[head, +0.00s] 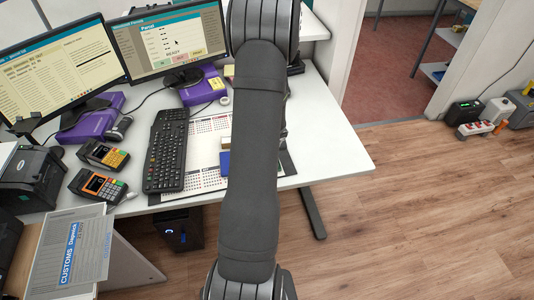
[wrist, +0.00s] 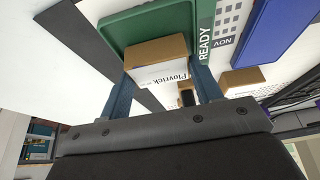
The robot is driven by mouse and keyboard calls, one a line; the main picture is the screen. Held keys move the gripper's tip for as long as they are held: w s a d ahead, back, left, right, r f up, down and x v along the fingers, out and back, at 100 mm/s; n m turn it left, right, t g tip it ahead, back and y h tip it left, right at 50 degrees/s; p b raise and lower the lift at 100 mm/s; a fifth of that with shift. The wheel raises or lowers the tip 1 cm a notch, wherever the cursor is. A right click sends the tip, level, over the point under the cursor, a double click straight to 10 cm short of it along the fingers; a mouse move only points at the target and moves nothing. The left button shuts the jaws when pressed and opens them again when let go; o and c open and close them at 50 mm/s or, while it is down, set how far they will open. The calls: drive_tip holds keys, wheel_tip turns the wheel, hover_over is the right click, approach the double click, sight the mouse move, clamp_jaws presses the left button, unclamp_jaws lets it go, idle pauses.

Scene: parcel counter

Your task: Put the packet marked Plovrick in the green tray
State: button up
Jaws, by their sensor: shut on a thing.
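The packet marked Plovrick (wrist: 165,74) is a brown carton with a white printed label. My gripper (wrist: 162,82) is shut on it, one blue-grey finger on each side. The green tray (wrist: 118,32) lies beyond the packet in the wrist view, and the packet overlaps part of it there. I cannot tell whether the packet touches the tray or is above it. In the head view my arm hides the gripper, the packet and the green tray.
A blue tray (wrist: 272,35) and another brown packet (wrist: 241,79) are to the right in the wrist view. A READY label (wrist: 205,45) lies beside the green tray. The keyboard (head: 167,150), monitors and card terminals (head: 98,186) occupy the desk's left part.

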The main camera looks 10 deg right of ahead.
drive_tip(key=shift+f, duration=0.15)
drive_tip(key=o, duration=1)
drive_tip(key=v, duration=1.2)
drive_tip(key=shift+x, duration=6)
